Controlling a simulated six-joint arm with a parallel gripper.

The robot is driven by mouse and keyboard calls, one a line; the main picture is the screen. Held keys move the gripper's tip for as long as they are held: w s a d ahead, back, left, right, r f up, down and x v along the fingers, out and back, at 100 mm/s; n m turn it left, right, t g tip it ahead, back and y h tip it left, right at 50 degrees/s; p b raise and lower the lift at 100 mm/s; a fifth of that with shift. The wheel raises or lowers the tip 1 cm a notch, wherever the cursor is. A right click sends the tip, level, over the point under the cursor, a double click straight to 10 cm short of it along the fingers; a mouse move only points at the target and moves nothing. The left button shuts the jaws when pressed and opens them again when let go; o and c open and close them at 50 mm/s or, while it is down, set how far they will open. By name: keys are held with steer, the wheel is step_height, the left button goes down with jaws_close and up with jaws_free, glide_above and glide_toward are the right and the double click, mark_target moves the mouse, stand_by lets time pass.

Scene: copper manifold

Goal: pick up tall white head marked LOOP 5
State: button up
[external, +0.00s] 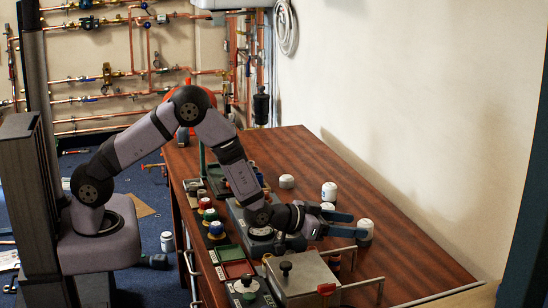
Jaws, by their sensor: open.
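Several white heads stand on the brown wooden table. One white head (365,230) with a darker lower part stands just right of my fingertips. A tall white head (329,192) with a small dark mark stands farther back. A low white head (287,181) stands to its left. Another white head (327,206) is partly hidden behind my gripper. The lettering is too small to read, so I cannot tell which is LOOP 5. My gripper (347,224) is open and low over the table, its fingers pointing right. I cannot tell whether they touch the nearest head.
A metal box (302,279) with a dark knob stands in front of my gripper, with a red-ended bar (327,289) beside it. Green and red trays (236,269) and coloured-cap parts (210,215) lie to the left. The table's back right (315,157) is clear.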

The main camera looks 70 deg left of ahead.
mark_target(358, 225)
steer(key=shift+x, duration=1.6)
steer(key=c, duration=1.3)
steer(key=shift+r, duration=0.1)
step_height(358, 225, up, 10)
steer(key=shift+f, duration=0.1)
